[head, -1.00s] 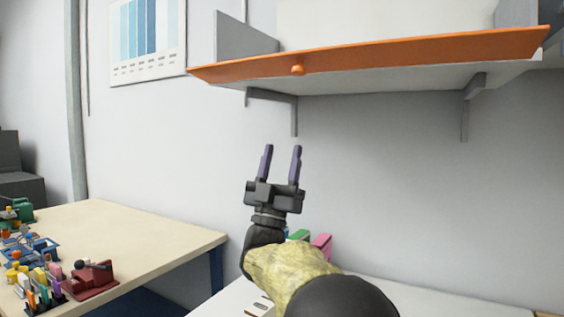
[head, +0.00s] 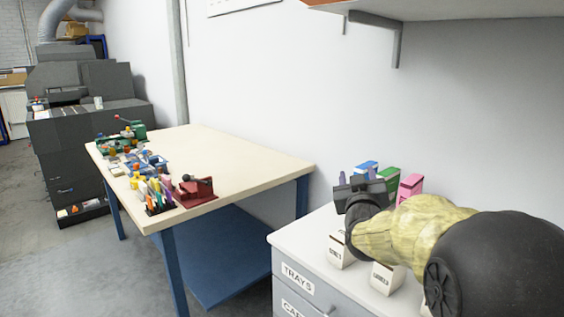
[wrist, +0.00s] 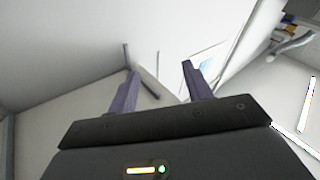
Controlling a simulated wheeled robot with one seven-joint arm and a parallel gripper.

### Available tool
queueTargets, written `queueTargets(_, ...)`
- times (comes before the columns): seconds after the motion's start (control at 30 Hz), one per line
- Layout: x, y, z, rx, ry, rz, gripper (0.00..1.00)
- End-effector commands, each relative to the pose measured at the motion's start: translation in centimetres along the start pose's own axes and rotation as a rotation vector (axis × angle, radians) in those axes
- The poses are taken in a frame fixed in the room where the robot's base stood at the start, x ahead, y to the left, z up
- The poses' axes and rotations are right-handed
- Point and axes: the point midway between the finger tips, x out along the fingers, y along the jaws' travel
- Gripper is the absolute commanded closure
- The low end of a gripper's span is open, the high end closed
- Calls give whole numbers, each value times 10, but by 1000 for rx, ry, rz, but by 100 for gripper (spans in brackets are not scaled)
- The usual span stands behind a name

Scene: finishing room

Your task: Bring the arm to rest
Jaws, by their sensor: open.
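My gripper (head: 356,180) is at the right in the head view, over the white-topped cabinet (head: 291,238). It is empty. In the wrist view its two purple fingers (wrist: 160,82) stand well apart with nothing between them. My arm comes in from the right, with a yellowish sleeve and a black joint. Part of the cabinet top is hidden behind the arm.
Blue, green (head: 387,180) and pink (head: 410,188) upright holders stand behind my gripper. White labelled boxes (head: 341,250) stand in front. A table (head: 230,160) at left holds a red device (head: 195,191) and small tools. An orange-edged shelf (head: 450,8) hangs above.

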Motion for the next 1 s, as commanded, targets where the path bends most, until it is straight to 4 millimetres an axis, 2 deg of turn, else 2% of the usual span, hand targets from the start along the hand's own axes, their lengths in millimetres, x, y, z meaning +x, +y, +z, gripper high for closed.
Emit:
queueTargets(0.03, -11, -8, 24, 17, -93, -45, 50)
queueTargets(0.1, -28, -21, 56, 42, -227, -104, 50)
queueTargets(0.17, -47, -31, 83, 62, -343, -152, 50)
queueTargets(0.27, -85, -45, 126, 93, -541, -217, 50)
queueTargets(0.4, -151, -58, 178, 125, -823, -286, 50)
queueTargets(0.5, -197, -62, 204, 138, -999, -315, 50)
queueTargets(0.7, -272, -62, 235, 145, -1270, -335, 50)
queueTargets(0.87, -325, -56, 248, 139, -1452, -335, 50)
queueTargets(1.0, -323, -49, 225, 139, -1460, -334, 50)
